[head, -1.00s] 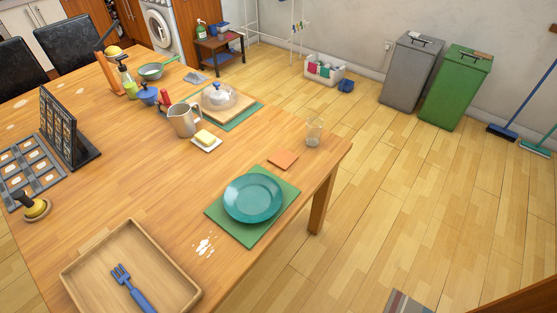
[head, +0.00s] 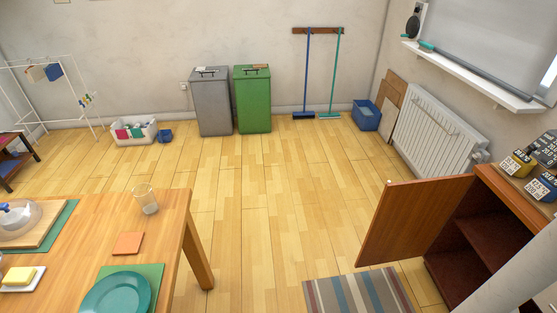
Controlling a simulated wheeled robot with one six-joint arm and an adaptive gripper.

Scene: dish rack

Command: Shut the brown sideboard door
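The brown sideboard (head: 511,196) stands at the right edge of the head view. Its door (head: 412,221) is swung wide open and sticks out to the left into the room. Dark empty-looking shelves (head: 468,232) show inside. A small pale knob sits at the door's upper far corner. A pale grey shape at the bottom right corner covers part of the sideboard's front. My gripper is not in view.
A striped rug (head: 358,293) lies on the floor below the door. The wooden table (head: 75,262) stands at the left. Clear floor (head: 290,215) lies between table and door. A white radiator (head: 436,130) is behind the door. Yellow and dark items (head: 516,163) stand on the sideboard.

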